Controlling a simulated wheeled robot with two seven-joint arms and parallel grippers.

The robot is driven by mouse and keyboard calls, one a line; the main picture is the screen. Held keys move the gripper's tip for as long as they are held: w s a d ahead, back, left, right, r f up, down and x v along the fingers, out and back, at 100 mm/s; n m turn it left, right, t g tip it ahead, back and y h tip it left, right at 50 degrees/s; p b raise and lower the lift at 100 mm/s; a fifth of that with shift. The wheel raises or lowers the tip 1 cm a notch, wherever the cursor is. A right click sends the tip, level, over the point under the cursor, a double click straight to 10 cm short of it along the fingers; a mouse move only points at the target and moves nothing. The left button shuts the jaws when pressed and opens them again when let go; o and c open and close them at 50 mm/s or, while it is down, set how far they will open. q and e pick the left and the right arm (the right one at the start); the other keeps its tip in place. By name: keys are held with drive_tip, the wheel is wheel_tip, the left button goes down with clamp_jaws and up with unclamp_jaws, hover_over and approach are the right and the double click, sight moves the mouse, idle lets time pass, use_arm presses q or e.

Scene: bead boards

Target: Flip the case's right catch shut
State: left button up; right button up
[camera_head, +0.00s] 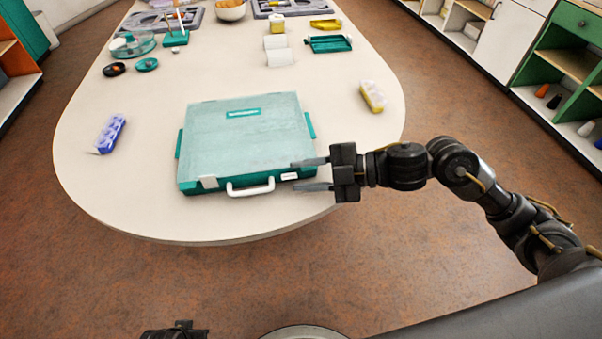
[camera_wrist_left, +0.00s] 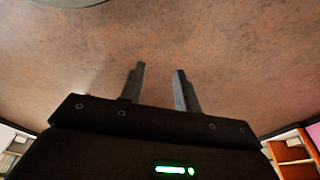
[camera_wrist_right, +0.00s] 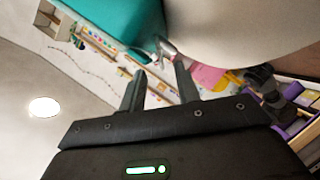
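The teal case (camera_head: 240,130) lies on the table with its lid down and its white handle (camera_head: 250,189) facing me. My right gripper (camera_head: 312,175) is open at the case's front right corner, one finger over the lid edge, the other in front. The right wrist view shows its empty fingers (camera_wrist_right: 158,78) below the teal case (camera_wrist_right: 110,22). My left gripper (camera_wrist_left: 160,85) is open and empty, above the floor.
A blue-violet bead box (camera_head: 110,133) lies left of the case, a yellow one (camera_head: 372,96) to its right. Dishes, a teal tray (camera_head: 328,44) and grey boards stand farther back. The table's rounded front edge (camera_head: 215,236) is clear.

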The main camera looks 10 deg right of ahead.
drive_tip(key=shift+w+a+f, duration=0.1)
drive_tip(key=shift+w+a, duration=0.05)
drive_tip(key=shift+a, duration=0.35)
clamp_jaws()
